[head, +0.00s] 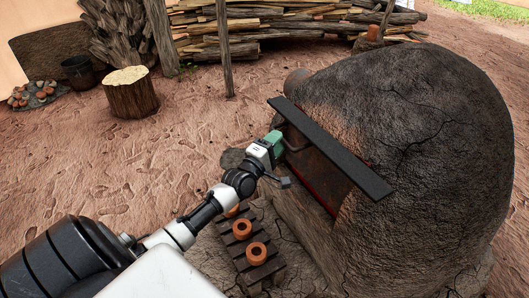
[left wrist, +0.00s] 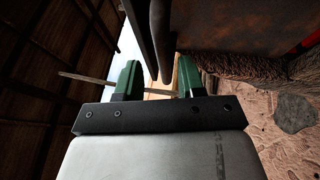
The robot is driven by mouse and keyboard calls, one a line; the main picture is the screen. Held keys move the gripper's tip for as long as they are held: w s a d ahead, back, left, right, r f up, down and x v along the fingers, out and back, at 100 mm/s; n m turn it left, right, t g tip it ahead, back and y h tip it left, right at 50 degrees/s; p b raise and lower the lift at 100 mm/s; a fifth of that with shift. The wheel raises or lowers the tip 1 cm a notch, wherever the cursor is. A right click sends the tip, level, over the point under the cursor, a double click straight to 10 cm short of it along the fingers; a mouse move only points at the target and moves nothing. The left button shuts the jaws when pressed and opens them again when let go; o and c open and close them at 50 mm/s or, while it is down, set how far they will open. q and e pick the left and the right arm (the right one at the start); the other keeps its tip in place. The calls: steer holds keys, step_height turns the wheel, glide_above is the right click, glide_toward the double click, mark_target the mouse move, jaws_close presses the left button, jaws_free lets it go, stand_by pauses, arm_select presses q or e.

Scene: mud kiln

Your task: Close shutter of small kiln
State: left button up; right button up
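The small kiln (head: 430,130) is a dark, cracked mud dome at the right of the head view. A rusty dark panel, apparently the shutter (head: 322,172), sits under a long black bar (head: 330,148) at its front, with a red glow along the lower edge. How far it is shut I cannot tell. My left gripper (head: 274,143), with green fingers, is at the panel's left end. In the left wrist view its fingers (left wrist: 158,82) are apart, and a dark rod (left wrist: 161,40) reaches down between them with gaps beside it. My right gripper is not in view.
Clay rings (head: 256,253) stand on a dark slatted rack (head: 262,272) below my left arm. A wooden post (head: 224,50), a chopping stump (head: 131,92) and stacked firewood (head: 270,28) are farther back. The dirt ground left of the kiln is mostly clear.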

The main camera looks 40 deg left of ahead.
arm_select(q)
steer(key=s+f, duration=0.1)
steer(key=s, duration=0.6)
steer(key=shift+s+p, duration=0.35)
steer(key=shift+s, duration=0.05)
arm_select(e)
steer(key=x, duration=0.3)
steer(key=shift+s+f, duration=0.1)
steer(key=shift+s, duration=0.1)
arm_select(q)
steer(key=shift+f, duration=0.1)
